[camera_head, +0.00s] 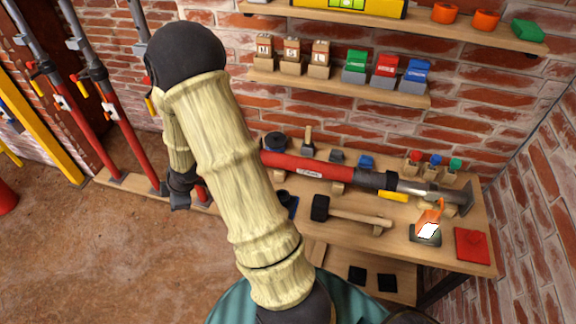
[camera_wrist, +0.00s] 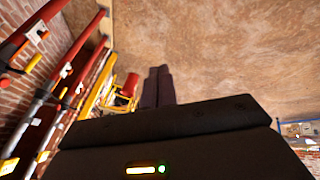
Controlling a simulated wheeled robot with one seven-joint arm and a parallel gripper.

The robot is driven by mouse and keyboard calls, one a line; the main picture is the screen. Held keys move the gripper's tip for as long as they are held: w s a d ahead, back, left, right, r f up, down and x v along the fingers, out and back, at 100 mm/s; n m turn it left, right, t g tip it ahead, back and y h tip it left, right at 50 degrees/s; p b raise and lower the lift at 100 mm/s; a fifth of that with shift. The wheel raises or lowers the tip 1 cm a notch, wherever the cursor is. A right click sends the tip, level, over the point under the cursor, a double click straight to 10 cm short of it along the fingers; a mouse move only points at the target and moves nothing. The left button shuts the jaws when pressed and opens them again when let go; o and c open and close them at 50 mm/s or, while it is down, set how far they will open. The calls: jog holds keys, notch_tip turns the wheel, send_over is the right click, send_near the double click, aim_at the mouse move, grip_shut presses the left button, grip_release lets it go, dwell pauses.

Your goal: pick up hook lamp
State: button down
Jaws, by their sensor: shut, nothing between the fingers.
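The hook lamp (camera_head: 429,228) appears to be the small orange item with a bright white face. It stands on a dark square pad near the right end of the wooden workbench (camera_head: 455,254). My gripper's two dark fingers (camera_wrist: 158,86) are together and empty in the wrist view. In the head view my arm rises in front of the bench and folds down on its left side, well away from the lamp. My gripper's fingers cannot be made out clearly there.
A long red and grey prop (camera_head: 315,167) lies across the bench behind a mallet (camera_head: 350,215). Shelves with small boxes (camera_head: 355,65) hang above. Red upright props (camera_head: 125,130) stand at left. Brown floor there is open.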

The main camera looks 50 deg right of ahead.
jog(key=s+a+r+m+g+h, duration=0.1)
jog(key=s+r+m, duration=0.5)
jog(key=s, duration=0.2)
jog(key=s+a+r+m+g+h, duration=0.1)
jog(key=s+a+r+m, duration=0.1)
jog(key=s+r+m, duration=0.4)
jog(key=s, duration=0.3)
jog(key=shift+s+a+g+b, duration=0.25)
jog(key=shift+a+g+b, duration=0.05)
jog(key=shift+g+b, duration=0.1)
